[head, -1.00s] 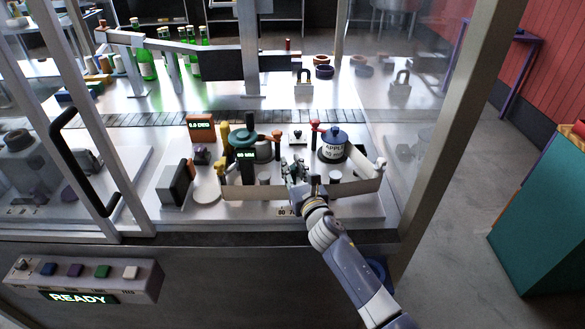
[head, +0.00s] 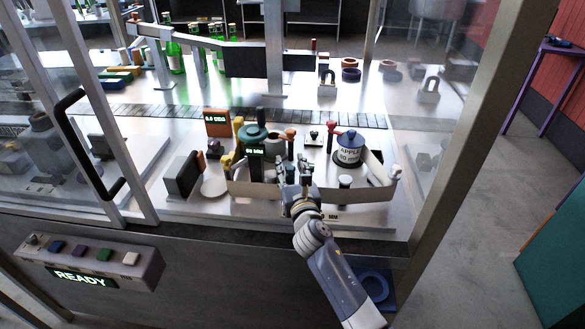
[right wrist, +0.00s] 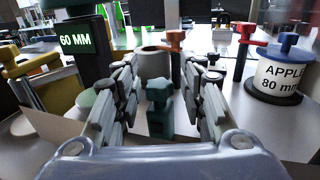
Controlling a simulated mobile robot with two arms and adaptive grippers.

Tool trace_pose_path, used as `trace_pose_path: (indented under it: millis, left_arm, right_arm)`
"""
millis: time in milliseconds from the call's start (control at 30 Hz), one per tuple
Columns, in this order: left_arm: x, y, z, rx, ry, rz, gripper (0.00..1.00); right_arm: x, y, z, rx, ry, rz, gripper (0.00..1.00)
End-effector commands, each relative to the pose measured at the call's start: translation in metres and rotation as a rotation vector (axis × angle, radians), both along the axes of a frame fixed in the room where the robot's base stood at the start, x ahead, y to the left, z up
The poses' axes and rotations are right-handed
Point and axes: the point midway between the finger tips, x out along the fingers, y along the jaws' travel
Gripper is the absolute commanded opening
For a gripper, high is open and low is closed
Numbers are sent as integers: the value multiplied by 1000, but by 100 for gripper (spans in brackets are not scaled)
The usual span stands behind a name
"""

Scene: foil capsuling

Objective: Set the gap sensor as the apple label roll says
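The apple label roll (head: 350,154) stands upright at the right of the machine bed, white with a dark blue top. In the right wrist view the roll (right wrist: 280,80) reads "APPLE 80 mm". A dark box with a green display (right wrist: 76,42) reads "60 MM"; it also shows in the head view (head: 255,151). My right gripper (right wrist: 165,85) is open, its fingers either side of a teal knob-like part (right wrist: 160,105), with gaps visible on both sides. In the head view my right gripper (head: 297,175) largely hides that part. My left gripper is not in view.
A pale label strip (head: 375,194) runs across the bed beside my gripper. An orange-framed display (head: 217,122) stands behind left. A glass guard frame with a black handle (head: 88,145) is at the left. A button panel (head: 85,262) showing READY sits below.

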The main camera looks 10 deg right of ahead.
Motion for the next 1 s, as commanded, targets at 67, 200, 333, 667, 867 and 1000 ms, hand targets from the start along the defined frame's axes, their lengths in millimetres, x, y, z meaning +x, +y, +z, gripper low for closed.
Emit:
trace_pose_path:
  millis: [67,200,333,667,867,1000]
  left_arm:
    - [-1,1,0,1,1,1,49]
    - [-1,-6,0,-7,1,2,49]
    - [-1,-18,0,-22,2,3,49]
    - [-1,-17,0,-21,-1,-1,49]
    - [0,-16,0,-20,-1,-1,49]
    - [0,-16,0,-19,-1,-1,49]
  right_arm:
    - [-1,4,0,3,-1,8,43]
    - [-1,5,0,3,-2,10,43]
    - [-1,6,1,4,-2,11,43]
    - [-12,5,0,4,-2,12,43]
    - [-40,3,-1,3,0,11,43]
    - [-59,1,-1,4,0,9,43]
